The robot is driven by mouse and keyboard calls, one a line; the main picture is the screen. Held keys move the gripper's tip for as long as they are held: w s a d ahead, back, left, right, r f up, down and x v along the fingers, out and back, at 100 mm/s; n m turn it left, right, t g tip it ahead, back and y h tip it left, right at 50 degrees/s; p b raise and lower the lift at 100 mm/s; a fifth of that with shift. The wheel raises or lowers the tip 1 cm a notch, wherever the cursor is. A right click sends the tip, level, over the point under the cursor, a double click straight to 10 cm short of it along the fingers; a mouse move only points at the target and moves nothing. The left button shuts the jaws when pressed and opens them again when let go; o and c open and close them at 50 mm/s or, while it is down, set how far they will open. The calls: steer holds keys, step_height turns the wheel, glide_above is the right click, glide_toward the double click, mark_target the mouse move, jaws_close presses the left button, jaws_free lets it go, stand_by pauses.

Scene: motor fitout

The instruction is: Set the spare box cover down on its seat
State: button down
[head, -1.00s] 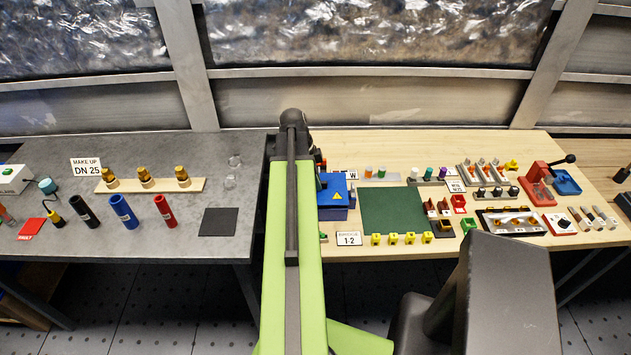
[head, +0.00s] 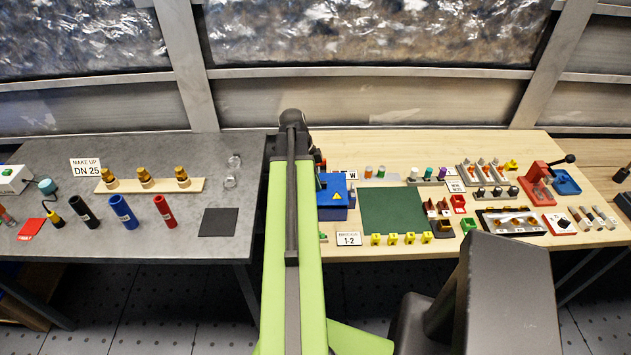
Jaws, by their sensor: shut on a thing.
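A blue cover (head: 331,187) with a yellow warning triangle shows just right of my green arm in the head view. A darker blue box part (head: 335,213) shows directly below its front edge. I cannot tell whether the cover touches it or is held just above. My arm hides the left side of both. Only a small dark part of my gripper (head: 318,157) shows past the far end of the arm, beside the cover's back edge. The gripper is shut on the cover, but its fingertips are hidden.
A dark green mat (head: 393,211) lies right of the box, with several yellow pieces (head: 408,239) along its front. A white 1-2 sign (head: 348,239) stands in front of the box. Fixtures crowd the right of the wooden bench. A grey bench (head: 225,183) stands left.

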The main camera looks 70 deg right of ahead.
steer(key=shift+f+b, duration=0.9)
steer(key=c, duration=1.3)
jaws_free()
steer(key=shift+r, duration=0.1)
steer(key=p+v, duration=1.6)
steer(key=v, duration=0.1)
steer(key=shift+w+r+p, duration=0.1)
steer(key=shift+r+p, duration=0.05)
steer(key=shift+p, duration=0.25)
